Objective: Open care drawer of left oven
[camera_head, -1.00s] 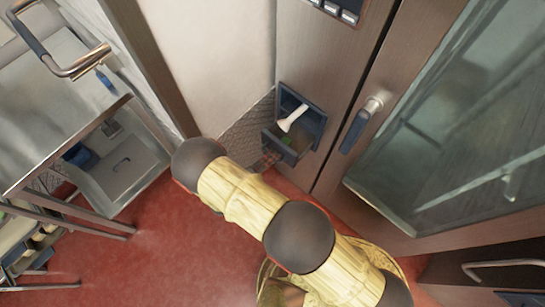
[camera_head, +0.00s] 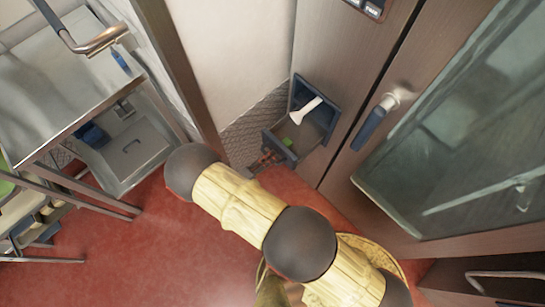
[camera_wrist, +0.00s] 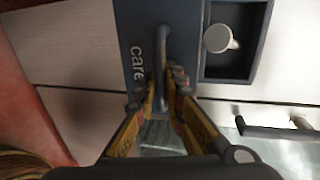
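The care drawer (camera_head: 270,138) stands out from the lower part of the oven column and is open. A white piece (camera_head: 305,110) and a small green spot (camera_head: 287,141) show inside. In the wrist view the dark drawer front (camera_wrist: 132,25) carries the word "care", with a grey upright handle (camera_wrist: 160,50). The opening beside it shows the white piece (camera_wrist: 218,38). My gripper (camera_wrist: 162,85) has its orange fingers close on both sides of the handle and appears shut on it. In the head view its fingers (camera_head: 265,160) are partly hidden by my arm.
The oven's glass door (camera_head: 460,120) with a blue handle (camera_head: 372,125) is at the right, shut. A metal table (camera_head: 60,95) with a bar handle stands at the left. Red floor (camera_head: 150,230) is clear between. A low drawer handle (camera_head: 505,274) is at bottom right.

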